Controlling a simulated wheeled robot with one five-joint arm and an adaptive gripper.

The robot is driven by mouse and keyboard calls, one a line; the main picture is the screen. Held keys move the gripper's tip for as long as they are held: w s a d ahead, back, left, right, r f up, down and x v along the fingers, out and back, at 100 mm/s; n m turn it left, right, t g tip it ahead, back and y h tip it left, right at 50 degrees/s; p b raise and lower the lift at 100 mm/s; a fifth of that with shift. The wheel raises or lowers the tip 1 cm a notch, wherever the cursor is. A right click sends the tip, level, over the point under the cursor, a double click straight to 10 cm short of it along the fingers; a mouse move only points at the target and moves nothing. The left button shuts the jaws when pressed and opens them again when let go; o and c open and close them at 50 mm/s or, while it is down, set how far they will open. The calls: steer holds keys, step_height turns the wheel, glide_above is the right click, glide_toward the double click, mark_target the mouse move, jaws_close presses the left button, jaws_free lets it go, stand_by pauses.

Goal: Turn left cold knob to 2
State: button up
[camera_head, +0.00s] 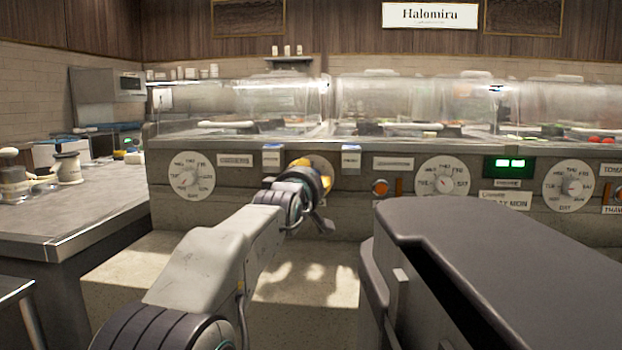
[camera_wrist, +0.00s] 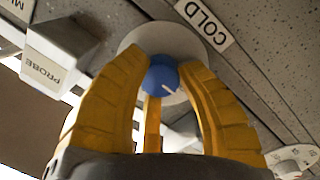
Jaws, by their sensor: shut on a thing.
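In the wrist view a blue round knob (camera_wrist: 165,78) with a short white mark stands on a pale round plate (camera_wrist: 150,37). A white COLD label (camera_wrist: 205,23) is beside the plate. My gripper (camera_head: 316,178) reaches the front of the counter in the head view. I cannot read any numbers on the plate.
A day dial (camera_head: 191,176) is left of the gripper and another day dial (camera_head: 443,178) is to the right. An orange button (camera_head: 380,188) sits between. In the wrist view a PROBE block (camera_wrist: 58,55) is close to the left finger. A steel table (camera_head: 90,205) stands left.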

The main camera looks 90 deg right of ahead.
steer(key=shift+w+r, duration=0.1)
steer(key=shift+r, duration=0.05)
steer(key=shift+w+r+m+p, duration=0.15)
steer(key=shift+m+p, duration=0.3)
steer(key=shift+m, duration=0.9)
steer(key=shift+s+r+m+p, duration=0.1)
steer(key=shift+m+p, duration=0.35)
steer(key=shift+m, duration=0.9)
steer(key=o, duration=0.8)
steer(key=shift+w+d, duration=0.1)
steer(key=shift+w, duration=0.05)
steer(key=o, duration=0.4)
steer(key=shift+f+y, duration=0.2)
steer(key=shift+y, duration=0.1)
steer(key=v, duration=1.2)
steer(key=shift+s, duration=0.2)
